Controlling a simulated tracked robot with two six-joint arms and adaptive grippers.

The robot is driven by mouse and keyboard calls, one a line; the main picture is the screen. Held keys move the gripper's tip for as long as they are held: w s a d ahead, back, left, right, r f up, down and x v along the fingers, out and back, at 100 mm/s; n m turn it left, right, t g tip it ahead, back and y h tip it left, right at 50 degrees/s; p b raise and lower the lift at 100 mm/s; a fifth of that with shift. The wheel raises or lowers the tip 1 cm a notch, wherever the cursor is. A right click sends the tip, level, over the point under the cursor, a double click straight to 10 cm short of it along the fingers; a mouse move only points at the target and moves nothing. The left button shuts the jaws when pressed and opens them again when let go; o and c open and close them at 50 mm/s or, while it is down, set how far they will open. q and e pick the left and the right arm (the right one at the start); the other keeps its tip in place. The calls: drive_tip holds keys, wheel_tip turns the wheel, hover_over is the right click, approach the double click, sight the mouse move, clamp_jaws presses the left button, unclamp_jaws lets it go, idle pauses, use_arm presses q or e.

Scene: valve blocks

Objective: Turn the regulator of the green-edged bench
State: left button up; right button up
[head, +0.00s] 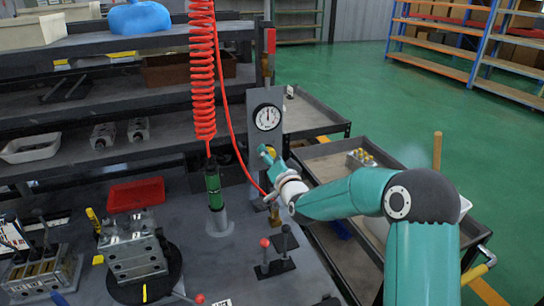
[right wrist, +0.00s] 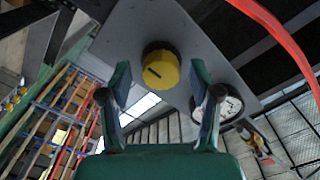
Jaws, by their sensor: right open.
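The regulator is a round yellow knob (right wrist: 161,70) with a dark line on its face, on a grey panel (right wrist: 185,28) in the right wrist view. My right gripper (right wrist: 160,78) is open. Its two fingers appear on either side of the knob, with a gap on each side; I cannot tell the depth between them. In the head view the gripper (head: 267,154) is at the upright panel, below the round white gauge (head: 267,117); the knob is not clearly visible there. The gauge also shows in the right wrist view (right wrist: 230,106). My left gripper is not in view.
A red coiled hose (head: 202,70) hangs left of the panel, above a green-bodied tool (head: 214,187). A red-knobbed lever (head: 265,243) stands in front. A valve block (head: 133,250) and a red tray (head: 136,194) are at left. A trolley (head: 322,150) stands at right.

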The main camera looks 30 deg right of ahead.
drive_tip(key=shift+c, duration=0.2)
drive_tip(key=c, duration=1.1)
drive_tip(key=shift+d, duration=0.1)
drive_tip(key=shift+a+f+n+b, duration=0.1)
drive_tip(key=shift+n+b, duration=2.1)
drive_tip(key=shift+b, duration=0.4)
drive_tip(key=shift+a+n+b, duration=0.1)
drive_tip(key=shift+n+b, duration=2.1)
drive_tip(key=shift+b, duration=0.4)
